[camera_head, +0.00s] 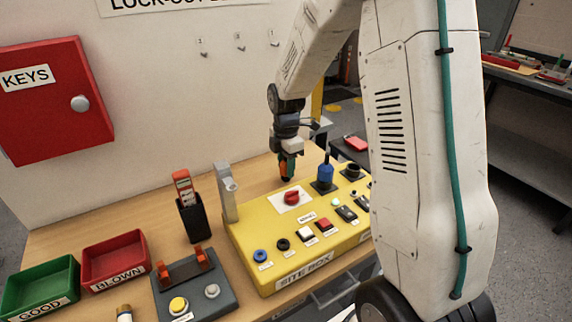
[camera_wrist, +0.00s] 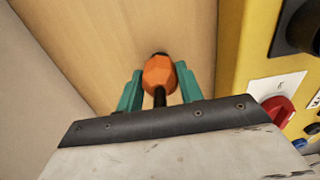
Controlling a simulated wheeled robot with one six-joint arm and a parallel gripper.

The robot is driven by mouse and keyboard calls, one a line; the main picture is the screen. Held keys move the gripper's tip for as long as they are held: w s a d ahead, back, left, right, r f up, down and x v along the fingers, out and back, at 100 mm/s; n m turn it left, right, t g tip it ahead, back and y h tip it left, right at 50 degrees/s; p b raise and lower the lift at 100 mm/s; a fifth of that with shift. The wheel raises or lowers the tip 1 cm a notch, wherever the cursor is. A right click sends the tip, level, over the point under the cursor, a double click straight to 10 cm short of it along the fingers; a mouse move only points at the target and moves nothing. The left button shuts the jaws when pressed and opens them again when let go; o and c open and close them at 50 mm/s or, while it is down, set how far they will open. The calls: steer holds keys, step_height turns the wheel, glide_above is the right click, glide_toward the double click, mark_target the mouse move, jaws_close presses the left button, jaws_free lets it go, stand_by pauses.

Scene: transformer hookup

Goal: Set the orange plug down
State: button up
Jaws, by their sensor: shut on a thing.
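The orange plug (camera_wrist: 160,75) sits between the two green fingers of my gripper (camera_wrist: 160,90) in the wrist view. A dark cable end or stem (camera_wrist: 160,97) shows on its near side and a dark tip on its far side. Bare wooden tabletop lies behind the plug. In the head view my gripper (camera_head: 287,166) points down behind the yellow site box (camera_head: 250,243), with a bit of orange (camera_head: 284,170) between its fingers. I cannot tell whether the plug touches the table.
The yellow box with a red knob (camera_head: 292,197) and a blue plug (camera_head: 325,174) stands close to my gripper. A grey post (camera_head: 228,190), black holder (camera_head: 193,217), red tray (camera_head: 116,258) and green tray (camera_head: 40,288) are left. The wall is behind.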

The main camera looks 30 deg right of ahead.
steer(key=shift+f, duration=0.15)
steer(key=o, duration=1.1)
step_height(320, 180, up, 12)
steer(key=shift+r, duration=0.1)
steer(key=s+a+r+m, duration=0.3)
steer(key=s+m, duration=0.1)
steer(key=s, duration=0.3)
steer(key=s+a+r+m+t, duration=0.1)
steer(key=s+a+r+m, duration=0.2)
steer(key=s, duration=0.4)
steer(key=s+a+r+m, duration=0.2)
steer(key=s+r+m, duration=0.1)
steer(key=s+m, duration=0.3)
steer(key=s+a+f+m, duration=0.1)
steer(key=s+m, duration=0.4)
steer(key=s, duration=0.6)
steer(key=shift+s+a+f, duration=0.15)
steer(key=shift+a+f, duration=0.2)
steer(key=shift+f, duration=0.15)
